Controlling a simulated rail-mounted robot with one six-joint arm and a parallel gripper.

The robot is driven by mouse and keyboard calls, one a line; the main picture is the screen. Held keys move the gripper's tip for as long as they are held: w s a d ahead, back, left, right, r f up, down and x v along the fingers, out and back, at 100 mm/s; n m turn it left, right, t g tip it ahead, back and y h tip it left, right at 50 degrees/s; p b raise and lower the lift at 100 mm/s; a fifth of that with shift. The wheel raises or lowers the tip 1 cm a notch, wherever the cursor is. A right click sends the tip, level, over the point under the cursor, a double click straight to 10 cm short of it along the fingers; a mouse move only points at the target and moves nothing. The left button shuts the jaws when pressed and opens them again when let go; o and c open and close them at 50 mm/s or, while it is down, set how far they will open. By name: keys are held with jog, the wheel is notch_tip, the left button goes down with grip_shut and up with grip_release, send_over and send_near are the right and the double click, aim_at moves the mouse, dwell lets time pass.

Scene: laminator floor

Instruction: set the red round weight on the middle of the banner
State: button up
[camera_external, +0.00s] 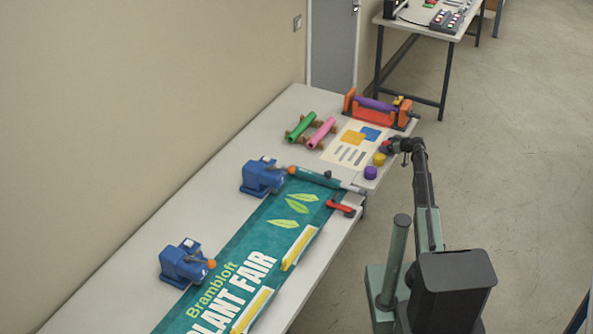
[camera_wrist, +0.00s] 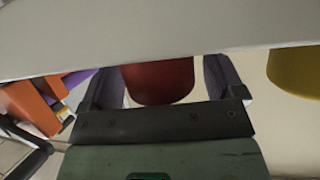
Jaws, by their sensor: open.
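The red round weight (camera_wrist: 160,82) is between the two fingers of my gripper (camera_wrist: 163,76) in the wrist view. The fingers are open, one on each side of it; I cannot tell whether they touch it. In the external view my gripper (camera_external: 391,146) is over the right edge of the table, and the red weight is mostly hidden there. The teal banner (camera_external: 262,232), with leaves and "PLANT FAIR" lettering, lies on the table at the lower left, well away from my gripper.
A yellow weight (camera_external: 379,159) and a purple weight (camera_external: 371,172) stand beside my gripper. A poster sheet (camera_external: 343,158), an orange roll stand (camera_external: 388,113) and green and pink rolls lie behind. Blue clamps (camera_external: 263,177), a teal bar, a red clamp (camera_external: 341,208) and yellow strips surround the banner.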

jog(key=p+v, duration=0.4)
jog(key=v, duration=0.6)
jog(key=s+a+f+m+g+h, duration=0.1)
jog(key=s+a+f+g, duration=0.15)
jog(key=s, duration=0.45)
jog(key=s+a+f+m+g+h, duration=0.1)
jog(key=s+a+f+m, duration=0.2)
jog(key=s, duration=0.4)
jog(key=s+f+m+g+h, duration=0.2)
jog(key=s+m+h, duration=0.1)
jog(key=s, duration=0.8)
jog(key=s+a+f+m+g+h, duration=0.1)
jog(key=s+h, duration=0.4)
jog(key=s, duration=0.6)
jog(key=shift+s+a+f+m+g, duration=0.2)
jog(key=shift+s+f+m+g, duration=0.05)
jog(key=shift+f+m+g, duration=0.65)
jog(key=shift+o, duration=0.3)
jog(key=shift+w+d, duration=0.1)
jog(key=shift+w, duration=0.05)
